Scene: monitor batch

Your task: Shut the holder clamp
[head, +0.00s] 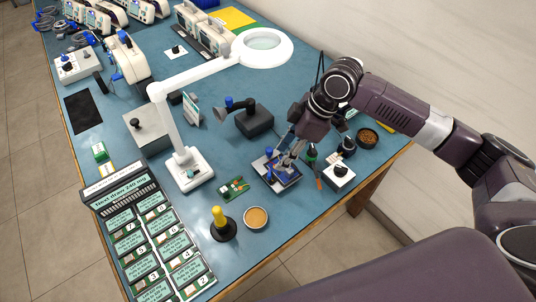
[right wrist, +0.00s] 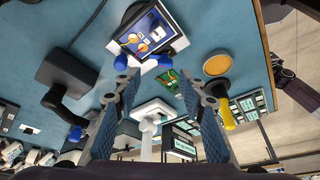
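The holder (head: 289,183) is a small dark frame with a blue panel, on the blue bench right of centre. In the right wrist view the holder (right wrist: 126,20) is at the top, with a white, blue and orange board in it. Blue knobs (right wrist: 166,58) show at its lower edge; in the head view one blue knob (head: 268,153) stands at its far side. I cannot tell how far the clamp is closed. My right gripper (head: 287,160) is over the holder in the head view. Its two fingers (right wrist: 163,84) are apart with nothing between them. My left gripper is not in view.
A white magnifier lamp (head: 188,168) stands left of the holder. A green board (head: 235,188), a tan dish (head: 256,217) and a yellow-handled tool (head: 219,218) are nearby. A white knob box (head: 339,176) is close on the right. A black device (head: 253,122) stands behind.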

